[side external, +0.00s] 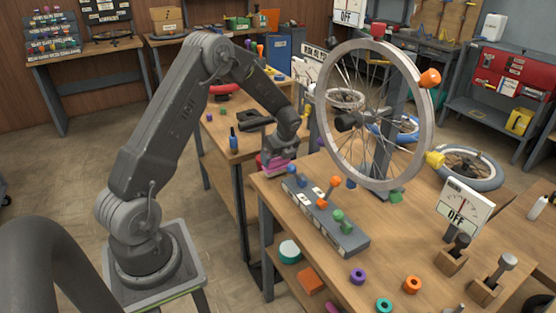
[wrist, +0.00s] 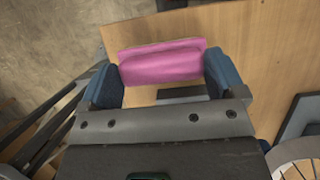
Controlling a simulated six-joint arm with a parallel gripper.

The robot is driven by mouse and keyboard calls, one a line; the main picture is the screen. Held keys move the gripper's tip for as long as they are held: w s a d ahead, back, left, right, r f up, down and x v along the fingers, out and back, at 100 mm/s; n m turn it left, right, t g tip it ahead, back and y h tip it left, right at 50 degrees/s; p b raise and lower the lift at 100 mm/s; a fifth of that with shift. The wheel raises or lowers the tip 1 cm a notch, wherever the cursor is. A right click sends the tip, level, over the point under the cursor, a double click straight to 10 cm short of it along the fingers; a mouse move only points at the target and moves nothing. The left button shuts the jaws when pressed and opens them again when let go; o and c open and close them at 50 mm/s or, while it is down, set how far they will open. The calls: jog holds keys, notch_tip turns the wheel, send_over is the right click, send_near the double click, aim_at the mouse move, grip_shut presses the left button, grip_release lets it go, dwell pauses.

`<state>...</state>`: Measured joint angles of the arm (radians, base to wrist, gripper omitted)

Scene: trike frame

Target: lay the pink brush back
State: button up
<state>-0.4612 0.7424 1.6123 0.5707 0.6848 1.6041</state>
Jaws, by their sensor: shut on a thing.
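My gripper (wrist: 163,72) is shut on the pink brush (wrist: 162,62), which spans between the two blue finger pads in the wrist view. In the side external view the brush (side external: 273,162) shows as a pink block under my gripper, at the far left corner of the wooden workbench (side external: 405,240). I cannot tell whether the brush touches the bench top or is held just above it. Its underside is hidden.
A grey rack (side external: 348,240) with blue, orange and green knobs lies just right of the brush. A spoked wheel (side external: 328,125) stands upright behind it. An OFF gauge (side external: 465,210), two levers, and purple, orange and teal rings are on the bench. Bare wood lies beside the brush.

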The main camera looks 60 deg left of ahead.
jog(key=shift+f, duration=0.7)
jog(key=o, duration=0.6)
jog(key=shift+f, duration=0.1)
jog(key=shift+c, duration=0.2)
